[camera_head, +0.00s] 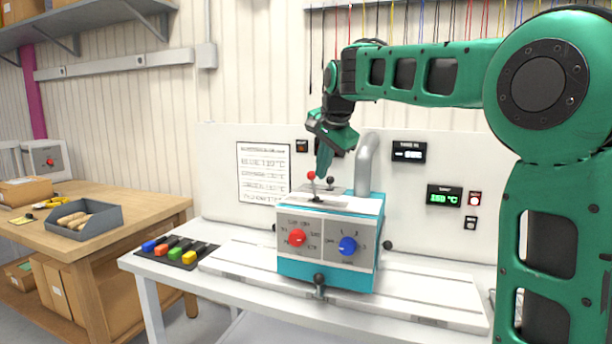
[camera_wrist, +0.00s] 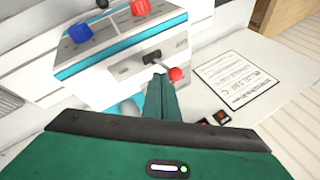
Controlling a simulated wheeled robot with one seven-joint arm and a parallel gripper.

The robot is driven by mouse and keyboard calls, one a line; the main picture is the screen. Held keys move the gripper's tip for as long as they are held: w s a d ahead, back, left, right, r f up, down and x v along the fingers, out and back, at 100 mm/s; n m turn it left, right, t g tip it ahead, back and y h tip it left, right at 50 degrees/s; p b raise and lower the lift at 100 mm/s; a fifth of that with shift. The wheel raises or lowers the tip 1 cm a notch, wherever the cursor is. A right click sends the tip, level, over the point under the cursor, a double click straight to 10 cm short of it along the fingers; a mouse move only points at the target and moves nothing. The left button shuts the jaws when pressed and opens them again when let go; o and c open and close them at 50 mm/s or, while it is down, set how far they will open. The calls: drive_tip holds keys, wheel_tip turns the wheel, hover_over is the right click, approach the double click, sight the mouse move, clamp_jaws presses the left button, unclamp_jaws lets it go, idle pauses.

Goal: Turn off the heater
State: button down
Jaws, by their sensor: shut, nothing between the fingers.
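The teal and white heater unit (camera_head: 328,238) stands on the white bench, with a red knob (camera_head: 297,238) and a blue knob (camera_head: 347,246) on its front. On its top, a lever with a red ball (camera_head: 311,175) sticks up. My gripper (camera_head: 322,174) is shut and empty, pointing down just above the top and close beside this lever. In the wrist view the shut fingers (camera_wrist: 160,80) are next to the red ball (camera_wrist: 176,75); I cannot tell whether they touch. A green-lit display (camera_head: 444,198) is on the back panel, with a red-lit switch (camera_head: 475,198) beside it.
A grey pipe (camera_head: 366,165) rises behind the unit, close to my gripper. A small black switch (camera_head: 302,146) and a printed sheet (camera_head: 264,173) are on the back panel. Several coloured blocks (camera_head: 175,250) lie at the bench's left. A wooden table (camera_head: 150,205) stands further left.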

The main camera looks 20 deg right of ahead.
idle(0.3)
drive_tip(key=shift+r, duration=0.2)
drive_tip(key=shift+r, duration=0.6)
